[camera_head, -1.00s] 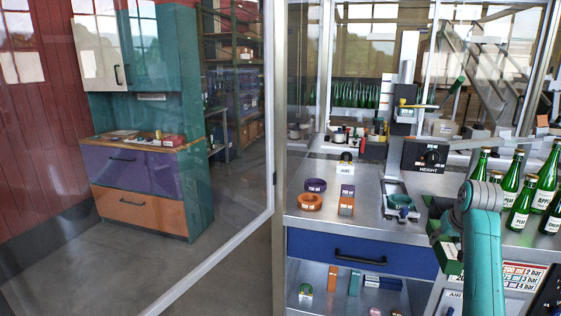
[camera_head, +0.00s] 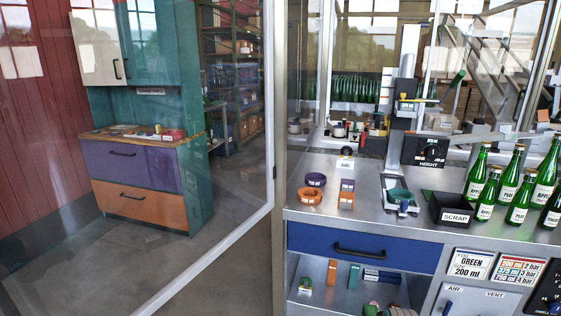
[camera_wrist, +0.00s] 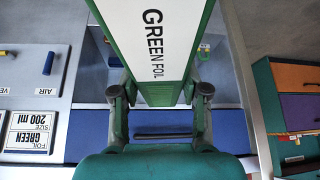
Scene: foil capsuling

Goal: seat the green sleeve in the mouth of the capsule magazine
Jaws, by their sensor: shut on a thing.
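The green sleeve (camera_wrist: 155,40), a long box with a white face marked GREEN FOIL, is held between the fingers of my gripper (camera_wrist: 160,95) in the wrist view. Its far end runs out of the top of that view. In the head view, a grey holder (camera_head: 404,208) with a green ring (camera_head: 399,195) on it stands on the steel counter. I cannot tell for sure whether this holder is the capsule magazine, and its mouth is not clear. My gripper and the sleeve are not clearly visible in the head view.
A black SCRAP bin (camera_head: 453,212) and several green bottles (camera_head: 508,187) stand right of the holder. A blue drawer (camera_head: 365,250) and an open shelf are below. A glass panel (camera_head: 150,140) stands at left.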

